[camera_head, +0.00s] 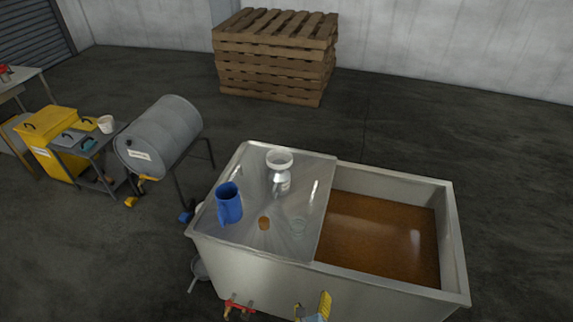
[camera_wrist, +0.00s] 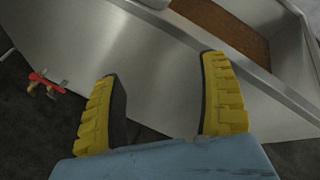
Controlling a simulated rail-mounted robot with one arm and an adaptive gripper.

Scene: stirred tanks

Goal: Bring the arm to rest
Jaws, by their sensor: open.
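My gripper (camera_head: 313,308) shows at the bottom of the head view, in front of the near wall of the steel tank (camera_head: 230,257). In the wrist view my gripper (camera_wrist: 160,100) has its two yellow ribbed fingers wide apart, with nothing between them. It is open and empty. The tank's steel wall (camera_wrist: 165,60) lies beyond the fingers. The gap between fingers and wall cannot be told. Most of my arm is out of view.
The tank holds brown liquid (camera_head: 380,235). A red-handled valve (camera_head: 238,306) juts from the near wall. A drum (camera_head: 160,135) and pallets (camera_head: 276,60) stand behind.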

